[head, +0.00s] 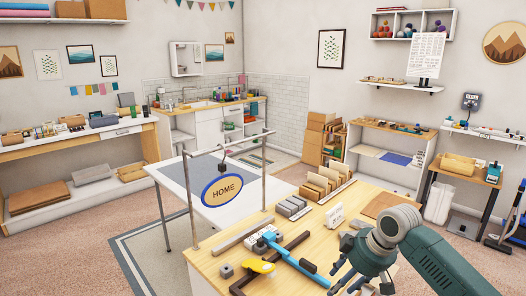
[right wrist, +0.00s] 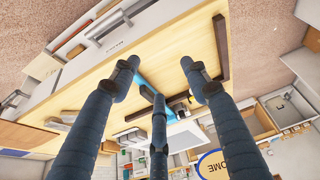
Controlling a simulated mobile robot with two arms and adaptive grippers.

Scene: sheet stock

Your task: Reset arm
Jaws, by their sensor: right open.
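My right gripper (head: 350,276) is at the lower right of the head view, over the right front part of the wooden table (head: 222,262). In the right wrist view its three dark fingers (right wrist: 160,82) are spread apart with nothing between them. Beyond them lie a blue tool (head: 283,248) and a dark angled bar (head: 300,240) on the table. My left gripper is not in view.
A yellow tool (head: 261,267) and small grey blocks lie at the table's front left. Grey blocks (head: 291,206), upright brown cards (head: 322,184) and a white sign card (head: 335,216) stand farther back. A white-topped table (head: 190,172) stands behind. Carpet is open at left.

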